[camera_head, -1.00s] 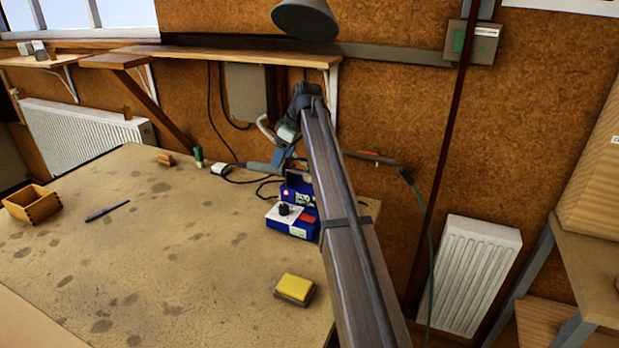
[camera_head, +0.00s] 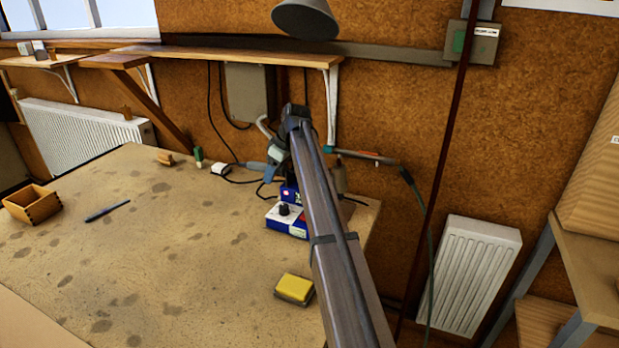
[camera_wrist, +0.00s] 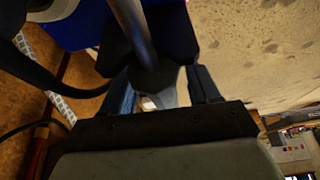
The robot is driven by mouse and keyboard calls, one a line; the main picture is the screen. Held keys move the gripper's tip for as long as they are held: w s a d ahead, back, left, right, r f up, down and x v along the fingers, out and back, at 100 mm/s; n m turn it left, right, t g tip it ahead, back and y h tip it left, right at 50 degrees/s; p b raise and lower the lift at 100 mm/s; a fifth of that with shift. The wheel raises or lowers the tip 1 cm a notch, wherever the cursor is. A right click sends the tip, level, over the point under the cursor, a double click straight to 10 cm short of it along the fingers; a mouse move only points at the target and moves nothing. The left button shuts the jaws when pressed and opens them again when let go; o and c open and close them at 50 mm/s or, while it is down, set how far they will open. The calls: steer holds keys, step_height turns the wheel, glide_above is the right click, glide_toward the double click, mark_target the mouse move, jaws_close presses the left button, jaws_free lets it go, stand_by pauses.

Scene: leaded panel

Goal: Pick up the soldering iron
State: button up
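The blue and white soldering station (camera_head: 285,222) stands at the right end of the bench, partly hidden by my arm; its blue side also shows in the wrist view (camera_wrist: 75,25). In the wrist view, a grey metal rod (camera_wrist: 133,30) ends at a dark round part between my fingers. It may belong to the soldering iron, but I cannot tell for sure. My gripper (camera_wrist: 162,90) is open around this part, with a finger on each side and a light gap at the right. In the head view the fingers are mostly hidden behind the arm and the station.
A yellow sponge (camera_head: 294,288) lies near the bench's right edge. A blue pen (camera_head: 107,211) and a wooden box (camera_head: 32,204) lie at the left. The bench middle is clear.

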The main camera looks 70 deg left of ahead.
jaws_close()
stand_by(0.3)
